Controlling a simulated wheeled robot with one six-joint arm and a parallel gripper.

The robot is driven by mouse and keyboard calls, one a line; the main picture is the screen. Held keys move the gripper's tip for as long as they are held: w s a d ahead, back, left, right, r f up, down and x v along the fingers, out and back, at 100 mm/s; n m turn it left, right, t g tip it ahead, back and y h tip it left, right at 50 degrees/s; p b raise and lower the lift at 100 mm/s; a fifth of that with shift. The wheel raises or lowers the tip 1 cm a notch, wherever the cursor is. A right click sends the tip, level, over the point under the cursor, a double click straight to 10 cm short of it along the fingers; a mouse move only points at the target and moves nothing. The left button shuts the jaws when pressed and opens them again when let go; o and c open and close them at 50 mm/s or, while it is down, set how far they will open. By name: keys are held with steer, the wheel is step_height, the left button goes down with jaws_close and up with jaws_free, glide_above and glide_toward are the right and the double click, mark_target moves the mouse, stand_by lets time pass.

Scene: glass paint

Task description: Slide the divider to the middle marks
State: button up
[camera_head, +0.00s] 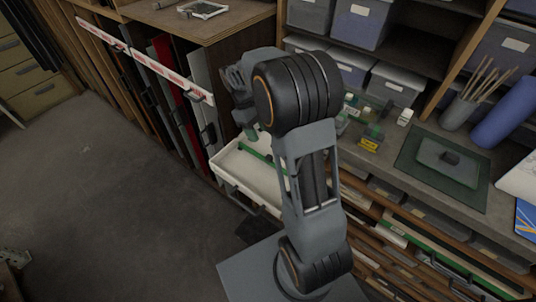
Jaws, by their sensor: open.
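A white open drawer (232,170) sticks out from the cabinet below the counter. A thin green divider (254,153) lies across its inside, partly hidden by my arm. Marks in the drawer are too small to make out. My gripper (250,134) hangs above the drawer, close over the divider, largely hidden behind my own arm. It is open, and I see nothing held in it. Whether its fingers touch the divider cannot be told.
Upright panels in a rack (165,85) stand left of the drawer, with a red-and-white rail (145,58) along their front. A counter (440,175) at right holds small jars, a brush pot (458,112) and a green mat (420,178).

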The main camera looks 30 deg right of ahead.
mark_target(269, 156)
steer(key=x, duration=1)
steer(key=shift+f, duration=0.1)
steer(key=shift+c, duration=0.3)
jaws_close()
